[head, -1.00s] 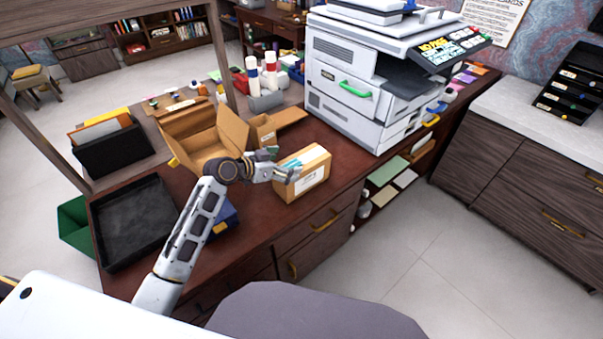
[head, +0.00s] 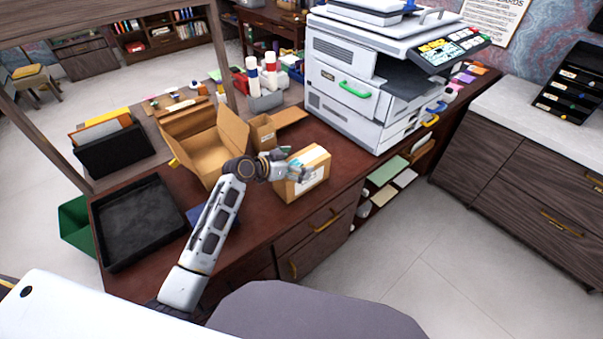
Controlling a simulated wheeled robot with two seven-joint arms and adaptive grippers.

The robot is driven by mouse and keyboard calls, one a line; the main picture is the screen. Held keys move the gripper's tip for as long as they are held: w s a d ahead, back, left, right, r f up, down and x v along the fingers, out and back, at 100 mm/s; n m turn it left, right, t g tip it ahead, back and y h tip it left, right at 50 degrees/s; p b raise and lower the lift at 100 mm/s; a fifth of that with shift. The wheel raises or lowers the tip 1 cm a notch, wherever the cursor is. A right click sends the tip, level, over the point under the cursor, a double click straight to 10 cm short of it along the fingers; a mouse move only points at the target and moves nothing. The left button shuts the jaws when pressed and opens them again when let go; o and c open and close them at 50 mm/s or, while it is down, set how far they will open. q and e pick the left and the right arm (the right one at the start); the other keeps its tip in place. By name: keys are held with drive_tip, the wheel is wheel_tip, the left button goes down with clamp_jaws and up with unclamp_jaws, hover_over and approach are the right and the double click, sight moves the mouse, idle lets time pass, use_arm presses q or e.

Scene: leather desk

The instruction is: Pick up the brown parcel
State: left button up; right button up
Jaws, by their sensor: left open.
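The brown parcel (head: 314,166) is a closed cardboard box with a white label on its front side. It sits on the dark red leather desk, left of the printer, near the desk's front edge. My left gripper (head: 302,172) is open at the parcel's left part, in front of its upper left side, and hides some of it. I cannot tell whether the fingers touch the parcel. My right gripper does not show.
An open cardboard box (head: 222,143) and a smaller open box (head: 263,132) stand behind my left gripper. A black tray (head: 137,262) lies at the desk's left. The large printer (head: 338,107) stands to the right. Bare desk (head: 258,225) shows in front.

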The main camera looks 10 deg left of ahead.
use_arm(q)
drive_tip(key=shift+c, duration=0.3)
drive_tip(key=c, duration=1.6)
drive_tip(key=shift+r, duration=0.15)
drive_tip(key=shift+c, duration=0.2)
drive_tip(key=shift+r, duration=0.6)
wheel_tip(320, 180, up, 7)
drive_tip(key=shift+f, duration=0.1)
drive_tip(key=shift+r, duration=0.95)
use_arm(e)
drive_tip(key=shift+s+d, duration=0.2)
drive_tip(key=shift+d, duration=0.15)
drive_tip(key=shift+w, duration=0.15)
